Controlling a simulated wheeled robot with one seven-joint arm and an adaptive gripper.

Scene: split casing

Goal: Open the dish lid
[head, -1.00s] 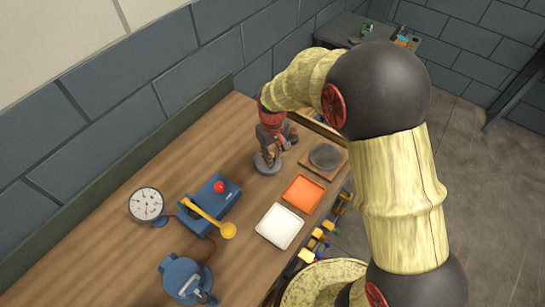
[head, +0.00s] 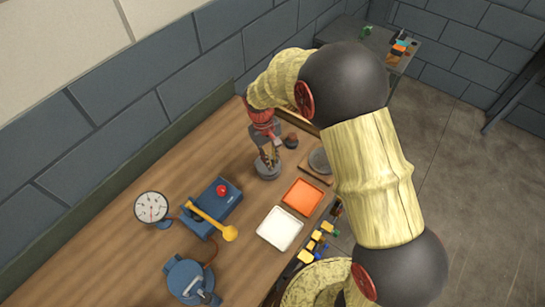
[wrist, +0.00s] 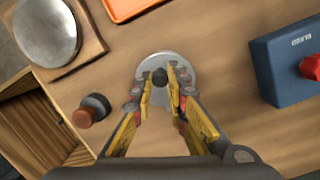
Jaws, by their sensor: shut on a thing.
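The dish (head: 268,173) is a small round grey piece on the bench. In the wrist view its lid (wrist: 158,97) shows as a pale grey disc with a dark round knob (wrist: 160,77) in the middle. My gripper (wrist: 161,75) points down over it, with one yellow-padded finger on each side of the knob, shut on it. In the head view my gripper (head: 268,157) stands right above the dish. The lid looks level. I cannot tell whether there is a gap under it.
A dark knob-shaped piece (head: 291,140) stands close by. A wooden board with a grey round plate (head: 320,160), an orange tray (head: 302,197) and a white tray (head: 280,228) lie along the front edge.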

